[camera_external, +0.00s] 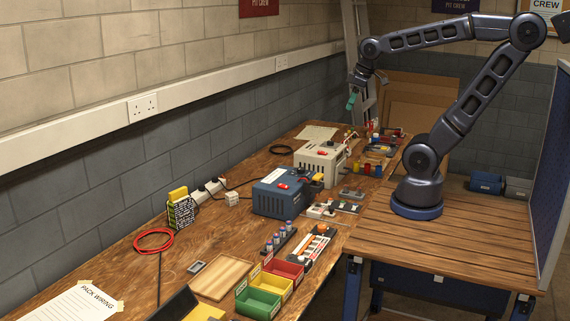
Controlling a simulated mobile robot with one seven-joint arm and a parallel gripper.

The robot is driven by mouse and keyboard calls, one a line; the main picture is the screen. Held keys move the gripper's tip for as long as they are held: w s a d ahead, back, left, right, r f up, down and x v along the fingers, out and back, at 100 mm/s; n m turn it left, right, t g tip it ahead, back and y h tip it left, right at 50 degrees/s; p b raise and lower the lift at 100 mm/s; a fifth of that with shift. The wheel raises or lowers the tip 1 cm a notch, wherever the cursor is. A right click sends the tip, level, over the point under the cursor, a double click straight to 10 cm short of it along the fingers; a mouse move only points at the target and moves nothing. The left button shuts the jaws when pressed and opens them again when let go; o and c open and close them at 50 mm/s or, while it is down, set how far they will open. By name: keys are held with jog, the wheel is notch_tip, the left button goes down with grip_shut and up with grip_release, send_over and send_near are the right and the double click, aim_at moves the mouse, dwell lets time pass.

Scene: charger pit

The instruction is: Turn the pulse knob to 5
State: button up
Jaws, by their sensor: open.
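A blue box-shaped unit (281,195) with a red part on top stands mid-bench. A cream box-shaped unit (319,165) with a red part and dark details on top stands just behind it. The pulse knob and its setting cannot be made out at this size. My gripper (352,101) hangs in the air above the far part of the bench, behind and above the cream unit. It is small, with a teal part at its tip. It is open, apart from both units, and nothing is seen in it.
Green, yellow and red bins (262,300) and a wooden tray (222,277) stand at the bench's near end. The wall bounds the bench's left side.

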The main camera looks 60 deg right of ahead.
jog(key=w+d+f+n+g, duration=0.2)
jog(key=w+f+n, duration=0.55)
jog(key=w, duration=0.45)
jog(key=n+g, duration=0.2)
jog(key=n, duration=0.8)
send_near(301, 168)
notch_tip(301, 168, down, 8)
jog(key=shift+w+d+f, duration=0.1)
jog(key=shift+d+f, duration=0.05)
jog(key=shift+f, duration=0.1)
jog(key=shift+c, duration=0.4)
jog(key=c, duration=0.9)
